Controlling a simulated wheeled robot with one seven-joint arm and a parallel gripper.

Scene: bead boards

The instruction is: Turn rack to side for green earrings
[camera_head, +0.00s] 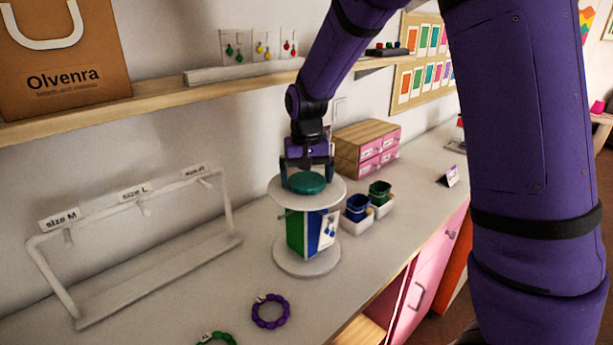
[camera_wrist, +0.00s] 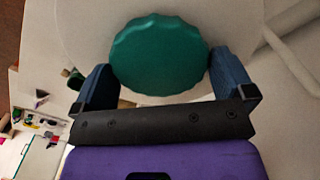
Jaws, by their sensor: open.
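The rack (camera_head: 307,262) is a round white stand on the counter, with a white top disc and a teal scalloped knob (camera_head: 306,183) on it. Its visible sides are green and blue. A white card with blue earrings (camera_head: 328,230) hangs on the blue side, facing right. No green earrings show on the rack's visible sides. My gripper (camera_head: 306,172) is directly over the knob, pointing down. In the wrist view its two blue fingers stand on either side of the knob (camera_wrist: 160,55), open. Whether they touch it I cannot tell.
A white hanging bar (camera_head: 140,210) with size labels stands at left. Dark blue and green cups (camera_head: 357,207) in white trays stand close right of the rack. Purple (camera_head: 270,311) and green bracelets lie in front. A wooden shelf (camera_head: 160,105) with earring cards runs above. A pink drawer box (camera_head: 366,148) stands behind.

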